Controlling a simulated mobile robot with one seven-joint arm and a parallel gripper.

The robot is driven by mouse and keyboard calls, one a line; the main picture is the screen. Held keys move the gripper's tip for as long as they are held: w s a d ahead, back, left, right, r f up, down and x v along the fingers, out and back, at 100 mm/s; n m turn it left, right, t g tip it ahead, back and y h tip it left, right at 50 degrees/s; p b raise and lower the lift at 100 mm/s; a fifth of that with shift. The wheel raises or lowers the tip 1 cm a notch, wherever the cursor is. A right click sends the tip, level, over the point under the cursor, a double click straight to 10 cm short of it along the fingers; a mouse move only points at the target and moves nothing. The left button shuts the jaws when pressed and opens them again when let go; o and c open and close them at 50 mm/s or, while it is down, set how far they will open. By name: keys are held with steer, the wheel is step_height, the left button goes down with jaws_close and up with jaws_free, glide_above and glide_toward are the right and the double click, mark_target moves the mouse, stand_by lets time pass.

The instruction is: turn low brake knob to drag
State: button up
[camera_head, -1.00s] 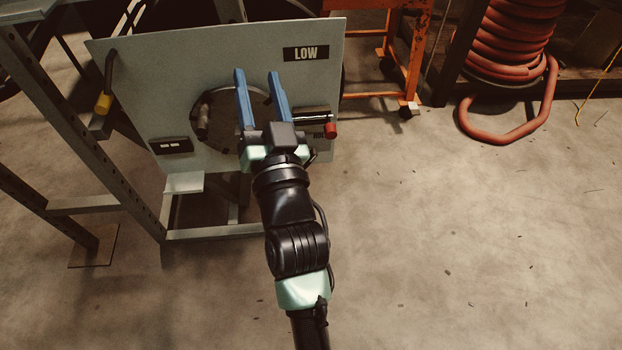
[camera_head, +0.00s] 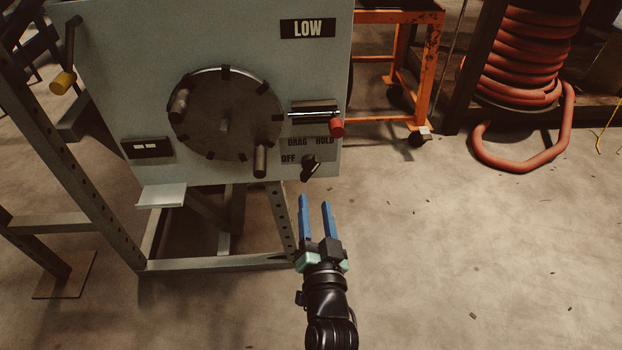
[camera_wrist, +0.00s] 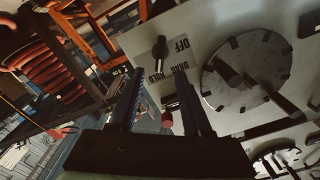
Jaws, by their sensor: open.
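The low brake knob (camera_head: 311,168) is a small black lever-like knob at the lower right of the pale panel (camera_head: 110,100) marked LOW. The printed words OFF, DRAG and HOLD sit around it. I cannot tell for sure which word it points to. It also shows in the wrist view (camera_wrist: 160,50), a little beyond my fingertips. My gripper (camera_head: 315,201) has two blue fingers, apart and empty. It is just below the knob in the head view and does not touch it.
A round dark disc (camera_head: 207,140) with projecting handles is left of the knob. A red-tipped lever (camera_head: 337,127) sticks out just above the knob. A yellow-ended handle (camera_head: 63,82) is at far left. An orange cart (camera_head: 421,70) and red hose (camera_head: 525,60) stand behind.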

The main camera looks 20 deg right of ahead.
mark_target(311, 173)
steer(key=b+x, duration=0.3)
steer(key=x, duration=0.6)
steer(key=shift+w+b, duration=0.15)
steer(key=shift+b, duration=0.15)
jaws_close()
